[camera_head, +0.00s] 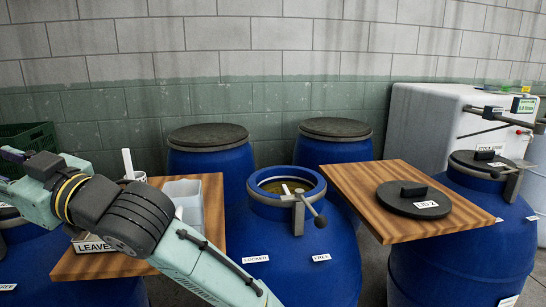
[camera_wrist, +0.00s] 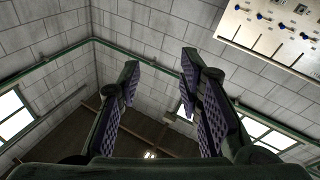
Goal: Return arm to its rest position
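My arm crosses the left front of the head view, and my gripper (camera_head: 12,158) points left at the left edge, partly cut off by the frame. In the head view my gripper is above the left side, apart from the barrels and boards.
A black lid (camera_head: 413,198) lies on the right wooden board (camera_head: 350,187). A clear container (camera_head: 184,190) stands on the left board (camera_head: 213,215), close to my arm. A green crate (camera_head: 40,138) is at far left.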

